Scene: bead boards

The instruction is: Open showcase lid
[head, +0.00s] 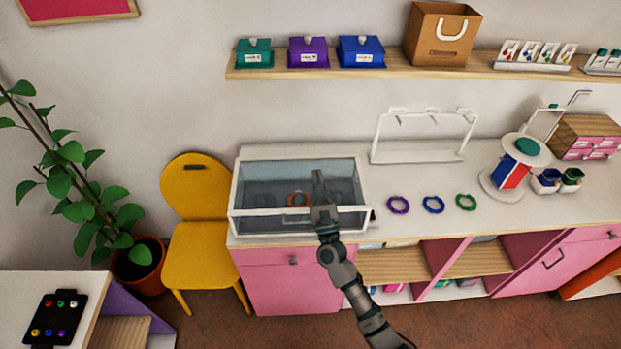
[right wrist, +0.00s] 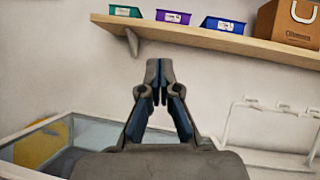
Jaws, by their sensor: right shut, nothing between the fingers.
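The showcase (head: 236,224) is a white-framed glass box at the left end of the white counter. An orange bracelet (head: 298,199) lies inside it, seen through the glass. My right gripper (head: 318,176) is in front of and over the showcase in the head view, its fingers pointing away from me. In the right wrist view the fingers (right wrist: 160,82) are together with nothing between them. The showcase frame (right wrist: 35,128) shows at the lower left there. I cannot tell whether the gripper touches the lid. My left gripper is not in view.
Purple (head: 398,204), blue (head: 433,204) and green (head: 466,202) bracelets lie right of the showcase. A white rack (head: 417,156) stands behind them. A wall shelf (head: 390,71) with boxes and a paper bag (head: 441,35) is above. A yellow chair (head: 197,255) stands at left.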

